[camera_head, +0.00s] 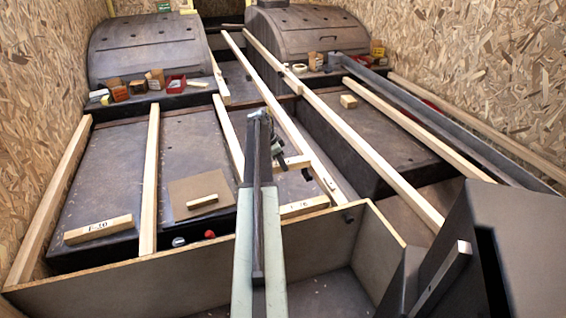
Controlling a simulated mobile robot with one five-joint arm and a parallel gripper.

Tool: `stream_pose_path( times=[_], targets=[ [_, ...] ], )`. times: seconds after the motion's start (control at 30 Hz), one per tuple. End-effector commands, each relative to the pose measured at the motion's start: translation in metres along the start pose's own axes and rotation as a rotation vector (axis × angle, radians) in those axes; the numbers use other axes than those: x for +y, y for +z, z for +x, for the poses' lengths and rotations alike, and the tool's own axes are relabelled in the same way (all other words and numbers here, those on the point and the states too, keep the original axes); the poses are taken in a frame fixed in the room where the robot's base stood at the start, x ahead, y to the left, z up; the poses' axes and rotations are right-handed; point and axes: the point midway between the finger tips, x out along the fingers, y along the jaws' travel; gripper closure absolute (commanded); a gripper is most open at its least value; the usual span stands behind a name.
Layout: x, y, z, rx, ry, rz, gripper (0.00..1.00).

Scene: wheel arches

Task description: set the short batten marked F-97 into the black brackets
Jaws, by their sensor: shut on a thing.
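My gripper (279,157) is at the end of my arm, in the middle of the view. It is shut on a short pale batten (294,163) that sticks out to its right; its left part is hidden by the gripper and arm. No mark on it can be read. A small black piece (307,174) shows just below the batten, and another (348,217) at the front board; either may be a black bracket, I cannot tell. A marked batten (98,230) lies at the left, its mark not clearly F-97. Another marked batten (304,207) lies half hidden beside my arm.
Long pale battens run front to back over dark panels. A small block (202,201) lies on a brown square (184,190). Two wheel arches (150,48) (308,35) stand at the back with small boxes before them. A board wall (140,272) crosses the front.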

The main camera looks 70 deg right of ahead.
Motion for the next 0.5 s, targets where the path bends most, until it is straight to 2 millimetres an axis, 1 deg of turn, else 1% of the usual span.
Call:
stream_pose_path(
  times=[0.03, 0.1, 0.4, 0.5],
  targets=[
    [0.000, 0.005, 0.012, 0.000, 0.000, 0.000, 1.00],
    [0.000, 0.008, 0.019, 0.000, 0.000, 0.000, 1.00],
    [0.000, 0.020, 0.051, 0.000, 0.000, 0.000, 1.00],
    [0.000, 0.023, 0.057, 0.000, 0.000, 0.000, 1.00]
  ],
)
